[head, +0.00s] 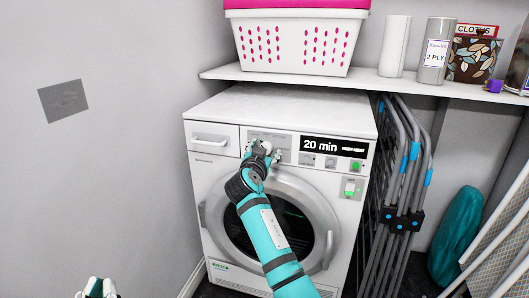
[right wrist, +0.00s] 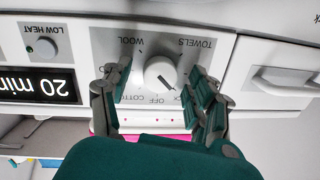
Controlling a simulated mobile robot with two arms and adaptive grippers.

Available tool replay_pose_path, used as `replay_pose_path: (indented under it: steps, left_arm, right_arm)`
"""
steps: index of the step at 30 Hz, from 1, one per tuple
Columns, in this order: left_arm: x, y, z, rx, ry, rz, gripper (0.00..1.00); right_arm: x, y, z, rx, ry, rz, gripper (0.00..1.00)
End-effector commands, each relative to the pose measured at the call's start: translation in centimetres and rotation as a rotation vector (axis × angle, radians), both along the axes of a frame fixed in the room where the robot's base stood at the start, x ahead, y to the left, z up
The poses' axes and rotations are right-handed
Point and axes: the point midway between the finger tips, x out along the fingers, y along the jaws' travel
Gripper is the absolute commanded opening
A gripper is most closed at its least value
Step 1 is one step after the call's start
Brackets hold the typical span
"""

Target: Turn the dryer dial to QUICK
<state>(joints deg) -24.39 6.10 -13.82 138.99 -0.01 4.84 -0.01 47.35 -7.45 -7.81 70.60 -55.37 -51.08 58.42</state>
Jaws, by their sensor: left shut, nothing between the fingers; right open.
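The white dryer (head: 212,168) stands under the shelf, its display reading "20 min". Its white round dial (right wrist: 161,73) shows upside down in the right wrist view, ringed by the labels WOOL, TOWELS, OFF and a partly covered COTTON. Another label ending in "CK" is partly hidden by a finger. My right gripper (head: 260,150) is at the control panel and hides the dial in the head view. It is open, with one finger on each side of the dial, apart from it. My left gripper (head: 97,292) is shut and empty at the lower left.
A smaller LOW HEAT knob (right wrist: 45,46) sits beside the dial panel. A drawer (head: 210,139) is left of the dial. A laundry basket (head: 293,42) stands on the shelf (head: 310,79) above. Folded racks (head: 402,170) lean at the dryer's right.

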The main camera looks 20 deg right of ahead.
Motion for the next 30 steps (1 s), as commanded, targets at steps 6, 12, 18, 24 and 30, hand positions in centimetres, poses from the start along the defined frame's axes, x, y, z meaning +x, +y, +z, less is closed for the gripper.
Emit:
replay_pose_path:
  steps: [6, 12, 18, 24, 30]
  left_arm:
    - [0.0, 0.0, 0.0, 0.0, -0.001, 0.0, 0.0]
    - [0.0, 0.0, 0.0, 0.0, -0.001, 0.0, 0.0]
    - [0.0, 0.0, 0.0, 0.0, -0.001, 0.0, 0.0]
    - [0.0, 0.0, 0.0, 0.0, -0.001, 0.0, 0.0]
    - [0.0, 0.0, 0.0, 0.0, -0.001, 0.0, 0.0]
  right_arm:
    - [-1.5, 1.0, 0.0, 0.002, -0.001, 0.002, 0.6]
    - [-4.5, 2.6, 0.3, 0.003, -0.001, 0.002, 0.6]
    - [-6.3, 3.5, 0.5, 0.0, 0.0, 0.0, 0.6]
    - [-6.5, 3.7, 0.6, 0.0, -0.001, 0.0, 0.6]
    - [-6.7, 3.7, 0.0, -0.006, 0.004, 0.014, 0.6]
